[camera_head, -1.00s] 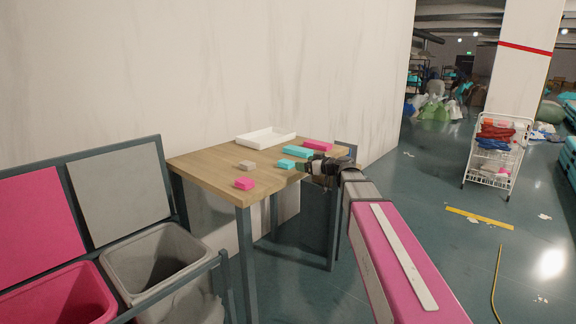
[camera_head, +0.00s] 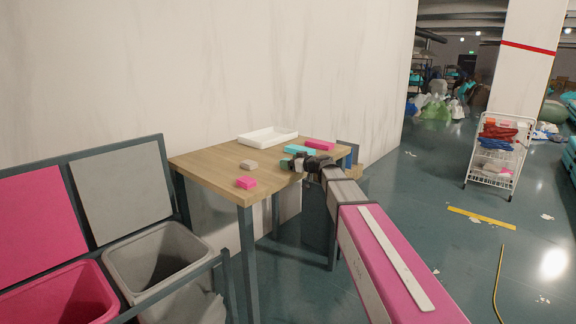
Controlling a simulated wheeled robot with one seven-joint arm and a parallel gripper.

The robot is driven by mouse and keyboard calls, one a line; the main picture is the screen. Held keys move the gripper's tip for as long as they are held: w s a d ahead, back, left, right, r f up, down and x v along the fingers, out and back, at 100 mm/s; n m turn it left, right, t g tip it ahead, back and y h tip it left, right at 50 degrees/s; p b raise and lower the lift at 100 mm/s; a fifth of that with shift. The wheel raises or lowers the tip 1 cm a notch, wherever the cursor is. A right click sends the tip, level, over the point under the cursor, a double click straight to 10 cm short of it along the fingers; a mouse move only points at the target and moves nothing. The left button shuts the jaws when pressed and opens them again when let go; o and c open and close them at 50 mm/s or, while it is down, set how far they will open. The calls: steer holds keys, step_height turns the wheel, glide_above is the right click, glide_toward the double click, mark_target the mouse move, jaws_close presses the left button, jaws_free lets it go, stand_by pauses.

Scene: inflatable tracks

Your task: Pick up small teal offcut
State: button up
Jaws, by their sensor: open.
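My gripper (camera_head: 291,163) is over the right part of the wooden table (camera_head: 212,171), at the spot of the small teal offcut. It hides the small offcut almost wholly, so I cannot tell whether the fingers touch it. The jaws are open. A larger teal piece (camera_head: 296,149) lies just behind my gripper and is partly covered by it.
A pink piece (camera_head: 319,144) lies at the back right, a grey one (camera_head: 249,164) left of my gripper, and another pink one (camera_head: 246,182) near the front edge. A white tray (camera_head: 268,137) sits at the back. Bins (camera_head: 160,262) stand left.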

steer(key=c, duration=1)
